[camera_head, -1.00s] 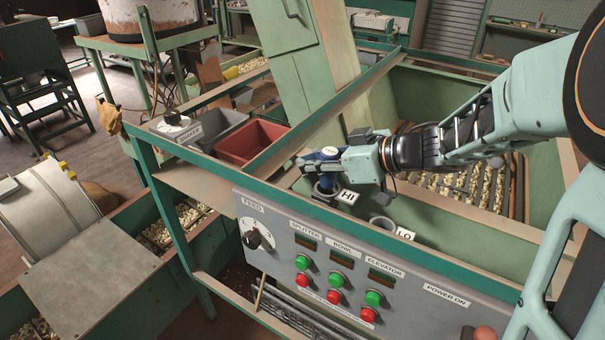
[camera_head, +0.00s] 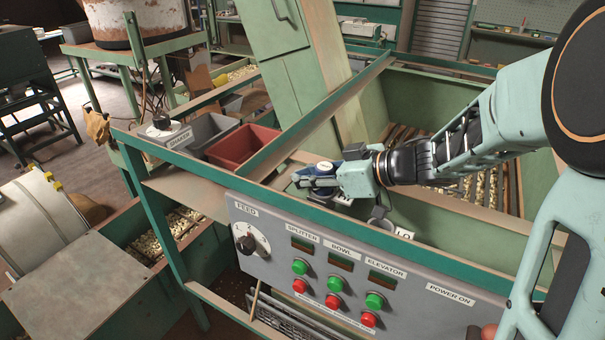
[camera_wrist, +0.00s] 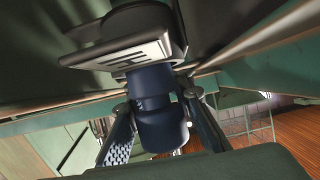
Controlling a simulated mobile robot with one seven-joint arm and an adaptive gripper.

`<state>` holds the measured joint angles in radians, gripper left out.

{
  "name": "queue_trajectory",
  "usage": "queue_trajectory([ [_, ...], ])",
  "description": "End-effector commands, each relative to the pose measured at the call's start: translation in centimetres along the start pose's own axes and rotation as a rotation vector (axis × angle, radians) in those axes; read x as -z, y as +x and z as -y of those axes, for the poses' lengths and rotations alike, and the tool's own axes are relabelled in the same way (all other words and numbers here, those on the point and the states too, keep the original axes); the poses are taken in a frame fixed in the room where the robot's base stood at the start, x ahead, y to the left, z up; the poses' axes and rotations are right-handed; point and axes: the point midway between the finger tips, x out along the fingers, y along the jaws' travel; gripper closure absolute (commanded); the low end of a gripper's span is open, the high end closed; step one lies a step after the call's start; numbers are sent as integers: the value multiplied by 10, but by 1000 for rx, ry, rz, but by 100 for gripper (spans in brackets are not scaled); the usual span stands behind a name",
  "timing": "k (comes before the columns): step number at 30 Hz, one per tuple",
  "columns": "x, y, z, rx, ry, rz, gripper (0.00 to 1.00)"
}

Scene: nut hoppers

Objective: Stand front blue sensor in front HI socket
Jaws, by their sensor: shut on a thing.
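My gripper (camera_head: 316,180) is shut on the blue sensor, over the front HI socket at the panel's back edge. The sensor (camera_head: 324,167) shows its pale round top and a little blue; it looks roughly upright. In the wrist view the blue cylinder (camera_wrist: 158,128) stands between my two fingertips (camera_wrist: 157,104). Its far end meets the HI label plate (camera_wrist: 125,58) by the dark round socket (camera_wrist: 140,20). I cannot tell how far it is inside. In the head view my gripper hides most of the HI label and socket.
The LO socket (camera_head: 380,217) is empty, right of my gripper. The control panel (camera_head: 260,265) with knob and buttons lies in front. A red bin (camera_head: 245,145) and a grey bin (camera_head: 208,132) stand left. A green frame rail (camera_head: 420,258) runs close in front of my gripper.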

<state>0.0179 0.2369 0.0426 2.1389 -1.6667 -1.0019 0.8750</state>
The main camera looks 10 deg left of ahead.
Motion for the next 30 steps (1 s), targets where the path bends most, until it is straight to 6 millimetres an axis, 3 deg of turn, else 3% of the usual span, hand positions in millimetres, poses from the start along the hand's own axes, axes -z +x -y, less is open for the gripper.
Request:
queue_trajectory([
  [7,0,0,0,0,0,0,61],
  [15,1,0,0,0,0,-1,61],
  [19,11,-5,0,0,-3,-3,61],
  [30,12,-83,-1,-5,0,-1,61],
])
